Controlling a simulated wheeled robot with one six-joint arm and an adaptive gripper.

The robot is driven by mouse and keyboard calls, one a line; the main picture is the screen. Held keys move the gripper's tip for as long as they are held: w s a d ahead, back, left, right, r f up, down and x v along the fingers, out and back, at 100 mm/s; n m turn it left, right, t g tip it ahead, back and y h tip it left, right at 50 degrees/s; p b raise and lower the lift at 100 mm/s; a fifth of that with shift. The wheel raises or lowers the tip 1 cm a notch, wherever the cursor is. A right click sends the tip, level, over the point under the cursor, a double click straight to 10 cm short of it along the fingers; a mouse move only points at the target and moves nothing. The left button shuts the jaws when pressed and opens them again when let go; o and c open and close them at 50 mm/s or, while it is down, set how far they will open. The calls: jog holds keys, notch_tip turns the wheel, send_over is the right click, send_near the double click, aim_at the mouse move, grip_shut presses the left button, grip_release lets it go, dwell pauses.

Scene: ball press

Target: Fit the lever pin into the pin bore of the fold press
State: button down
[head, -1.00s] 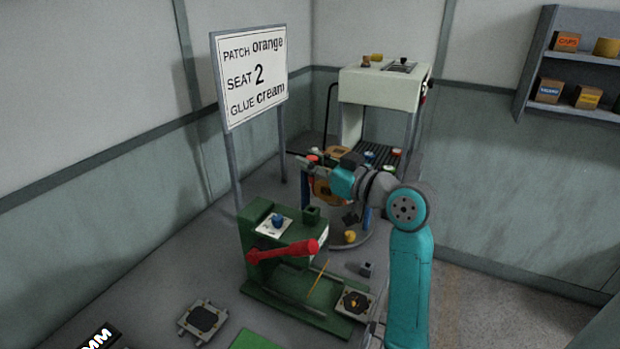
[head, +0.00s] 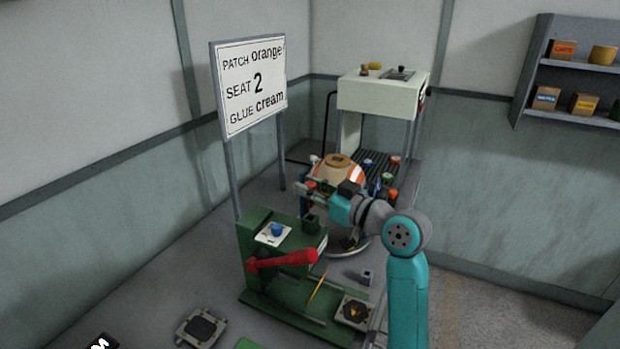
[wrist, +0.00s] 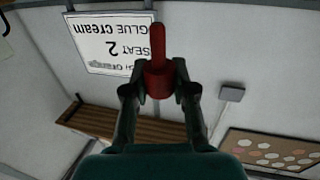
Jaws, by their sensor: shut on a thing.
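The lever pin (wrist: 158,82) is red, with a thick collar and a thinner shaft. In the wrist view my gripper (wrist: 159,70) is shut on its collar, and the shaft points away from my palm. In the head view my gripper (head: 311,191) is above and behind the green fold press (head: 258,235), apart from it. The press has a red lever (head: 285,260) along its front and a small green socket block (head: 311,222) on top at the right. I cannot make out the pin bore for certain.
A ball with orange and white panels (head: 354,175) sits behind my gripper, near a cream machine (head: 375,98). A sign (head: 250,85) stands behind the press. A small grey block (head: 366,277) and a plate (head: 201,327) lie on the floor near the press.

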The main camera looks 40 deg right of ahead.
aim_at(310, 207)
jog(key=shift+f, duration=0.8)
jog(key=shift+f, duration=2.3)
dwell(0.8)
jog(key=c, duration=0.9)
grip_release()
jog(key=shift+o, duration=0.2)
jog(key=shift+s, duration=0.1)
jog(key=s+d, duration=0.1)
jog(key=s, duration=1)
jog(key=shift+s, duration=0.4)
